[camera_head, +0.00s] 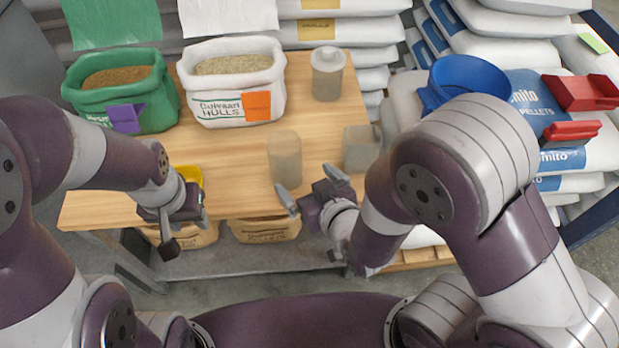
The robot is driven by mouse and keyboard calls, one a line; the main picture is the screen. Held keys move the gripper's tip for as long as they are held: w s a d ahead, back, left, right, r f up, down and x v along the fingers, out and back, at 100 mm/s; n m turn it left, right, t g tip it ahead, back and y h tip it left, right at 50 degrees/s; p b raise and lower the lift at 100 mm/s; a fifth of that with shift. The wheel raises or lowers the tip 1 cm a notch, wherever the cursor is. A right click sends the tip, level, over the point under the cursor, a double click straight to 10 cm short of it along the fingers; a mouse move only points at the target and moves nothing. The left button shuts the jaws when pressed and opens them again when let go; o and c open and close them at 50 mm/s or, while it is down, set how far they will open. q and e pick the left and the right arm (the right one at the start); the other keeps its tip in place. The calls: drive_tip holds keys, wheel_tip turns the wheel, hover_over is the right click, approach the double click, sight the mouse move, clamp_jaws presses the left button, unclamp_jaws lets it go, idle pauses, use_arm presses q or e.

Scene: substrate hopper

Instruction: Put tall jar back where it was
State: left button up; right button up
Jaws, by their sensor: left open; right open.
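A tall translucent jar (285,160) stands upright on the wooden table (225,165), right of its middle and near the front. My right gripper (309,188) is open and empty, just in front of this jar; whether a finger touches it I cannot tell. Another clear jar with a lid (327,76) stands at the back right of the table. A clear square container (361,150) stands at the right edge. My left gripper (182,226) is open over the table's front left edge, with nothing seen in it. It partly hides a yellow object (190,174).
A green sack (125,95) and a white hulls sack (235,85) stand at the back left. More sacks (265,229) sit below the table. The middle of the tabletop is clear.

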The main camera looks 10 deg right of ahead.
drive_tip(key=s+d+r+m+g+h, duration=0.1)
drive_tip(key=s+d+m+g+h, duration=0.3)
drive_tip(key=d+g, duration=0.7)
drive_tip(key=s+d+h, duration=0.1)
drive_tip(key=s+d, duration=0.1)
drive_tip(key=d, duration=0.1)
drive_tip(key=shift+d+r, duration=0.15)
drive_tip(key=shift+r, duration=0.05)
